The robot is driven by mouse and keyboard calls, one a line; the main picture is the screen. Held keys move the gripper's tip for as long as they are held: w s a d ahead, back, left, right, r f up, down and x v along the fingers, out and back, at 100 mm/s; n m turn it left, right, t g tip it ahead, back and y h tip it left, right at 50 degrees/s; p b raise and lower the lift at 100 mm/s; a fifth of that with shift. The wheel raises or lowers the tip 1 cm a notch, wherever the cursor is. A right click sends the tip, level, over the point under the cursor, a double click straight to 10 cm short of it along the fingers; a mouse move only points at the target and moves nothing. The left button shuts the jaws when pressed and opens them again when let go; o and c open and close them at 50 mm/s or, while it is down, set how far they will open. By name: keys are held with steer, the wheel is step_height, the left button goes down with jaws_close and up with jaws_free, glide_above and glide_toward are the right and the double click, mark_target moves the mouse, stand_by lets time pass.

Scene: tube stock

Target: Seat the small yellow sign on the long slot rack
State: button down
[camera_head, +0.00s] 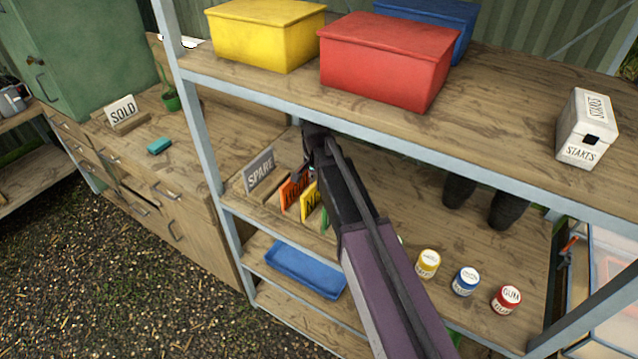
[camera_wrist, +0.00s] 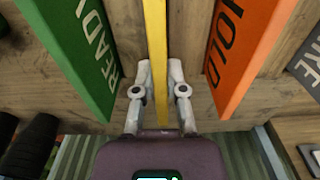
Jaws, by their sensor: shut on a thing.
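The small yellow sign (camera_head: 309,202) stands upright between an orange sign (camera_head: 293,192) and a green sign (camera_head: 325,219) on the middle shelf. In the wrist view the yellow sign (camera_wrist: 156,45) is edge-on between my fingers. My gripper (camera_wrist: 158,72) is shut on it; in the head view my gripper (camera_head: 305,174) reaches in under the upper shelf. The green sign (camera_wrist: 75,50) is to the left and the orange sign (camera_wrist: 245,55) to the right, both apart from the fingers. The wooden slot rack (camera_head: 270,198) is mostly hidden; I cannot tell whether the yellow sign's foot is in a slot.
A grey SPARE sign (camera_head: 259,169) stands beside the orange one. The upper shelf (camera_head: 500,105) carries yellow, red and blue boxes and lies above my arm. Several small jars (camera_head: 466,282) stand to the right. A SOLD sign (camera_head: 121,109) stands on the left bench.

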steer(key=shift+f, duration=0.2)
steer(key=c, duration=0.6)
jaws_free()
